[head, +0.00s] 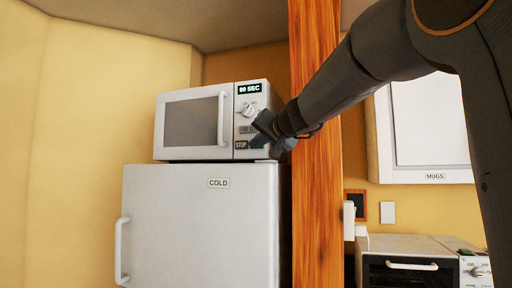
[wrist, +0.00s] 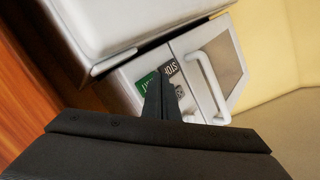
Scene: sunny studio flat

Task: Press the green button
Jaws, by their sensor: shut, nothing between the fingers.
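A white microwave (head: 173,100) stands on the fridge. Its right-hand panel has a display reading "90 SEC", a dial (head: 249,109) and a dark STOP button (head: 241,145). The green button (wrist: 146,82) shows in the wrist view, beside the STOP button (wrist: 169,67), partly covered by my fingers. In the head view the green button is hidden behind my gripper (head: 258,141). My gripper (wrist: 160,82) is shut and empty, its tips at the lower panel close to the green button. I cannot tell whether they touch it.
The white fridge (head: 200,235), labelled COLD, is under the microwave. The microwave door handle (wrist: 208,82) sticks out near my fingers. A wooden post (head: 316,200) stands just right of the fridge, behind my arm. A MUGS cabinet (head: 430,130) and an oven (head: 405,270) are farther right.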

